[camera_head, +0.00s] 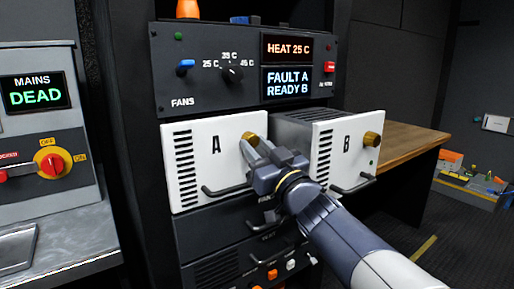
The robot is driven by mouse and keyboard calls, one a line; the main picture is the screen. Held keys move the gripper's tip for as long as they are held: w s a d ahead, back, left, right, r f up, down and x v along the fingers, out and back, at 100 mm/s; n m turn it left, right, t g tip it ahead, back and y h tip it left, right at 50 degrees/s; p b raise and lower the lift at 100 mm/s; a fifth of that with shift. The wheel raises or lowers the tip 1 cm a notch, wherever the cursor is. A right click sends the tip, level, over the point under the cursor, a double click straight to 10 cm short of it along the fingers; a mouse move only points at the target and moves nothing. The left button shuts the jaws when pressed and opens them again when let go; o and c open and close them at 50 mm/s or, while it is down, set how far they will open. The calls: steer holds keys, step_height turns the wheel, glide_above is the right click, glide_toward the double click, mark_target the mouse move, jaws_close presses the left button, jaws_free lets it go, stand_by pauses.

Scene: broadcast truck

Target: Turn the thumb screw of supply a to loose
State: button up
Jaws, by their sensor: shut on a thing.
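Supply A (197,166) is a white-faced module with a vent grille, a black letter A and a dark handle (224,190). Its brass thumb screw (248,137) is at the upper right of its face. My gripper (256,144) is shut on this thumb screw, coming from the lower right. The fingers hide part of the screw, and I cannot tell its turn position. Supply B (338,155), to the right, has its own brass thumb screw (372,139) and stands further forward, with its grey casing showing.
Above, a fan panel (210,90) carries a knob, a blue-tipped switch and displays reading HEAT 25 C and FAULT A READY B (287,83). At left, a mains box (37,92) reads DEAD. A wooden desk (412,137) stands at right behind supply B.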

steer(key=o, duration=1)
steer(key=shift+c, duration=0.2)
steer(key=v, duration=1)
steer(key=shift+s+d+f+p, duration=0.15)
steer(key=shift+s+f+p, duration=0.1)
steer(key=shift+p, duration=0.2)
steer(key=shift+r, duration=0.1)
